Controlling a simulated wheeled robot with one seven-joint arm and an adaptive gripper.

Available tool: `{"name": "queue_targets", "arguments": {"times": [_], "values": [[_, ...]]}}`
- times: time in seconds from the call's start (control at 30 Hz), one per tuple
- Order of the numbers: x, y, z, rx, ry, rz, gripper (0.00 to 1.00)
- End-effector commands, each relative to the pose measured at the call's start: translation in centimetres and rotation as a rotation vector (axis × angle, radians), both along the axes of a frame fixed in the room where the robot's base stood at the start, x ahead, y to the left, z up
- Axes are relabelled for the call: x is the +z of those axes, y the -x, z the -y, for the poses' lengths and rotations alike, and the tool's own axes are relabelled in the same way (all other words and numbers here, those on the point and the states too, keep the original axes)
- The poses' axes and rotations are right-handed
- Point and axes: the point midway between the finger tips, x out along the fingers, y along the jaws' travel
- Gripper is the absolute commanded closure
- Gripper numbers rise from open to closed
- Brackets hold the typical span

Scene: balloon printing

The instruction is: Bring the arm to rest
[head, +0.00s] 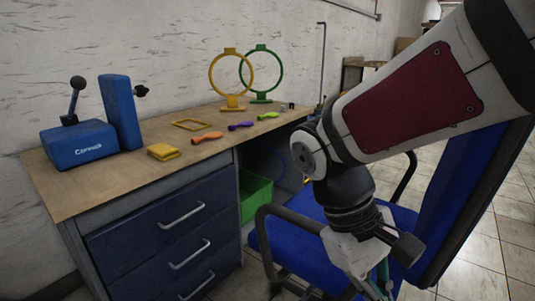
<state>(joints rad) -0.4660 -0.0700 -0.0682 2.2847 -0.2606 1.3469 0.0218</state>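My arm comes in from the upper right and bends downward, with a white and dark red link and a black wrist. My gripper (378,282) hangs below the wrist in front of the blue chair, apart from the desk. Its fingers point down and are partly cut off by the bottom edge, so their opening is unclear. I see nothing held in it.
A desk (60,192) with drawers stands at the left. A blue chair (468,180) stands close behind my arm.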

Motion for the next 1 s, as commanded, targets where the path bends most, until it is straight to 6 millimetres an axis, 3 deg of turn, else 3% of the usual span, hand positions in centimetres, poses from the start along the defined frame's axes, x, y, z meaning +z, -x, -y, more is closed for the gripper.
{"name": "queue_targets", "arguments": {"times": [0.2, 0.5, 0.8, 1.0], "values": [[2.4, 4.6, 2.4, -0.201, -0.126, 0.122, 1.0], [3.3, 9.9, 3.3, -0.408, -0.248, 0.274, 1.0], [2.9, 12.8, 3.0, -0.536, -0.313, 0.385, 1.0], [6.1, 12.0, 3.0, -0.524, -0.319, 0.404, 1.0]]}}
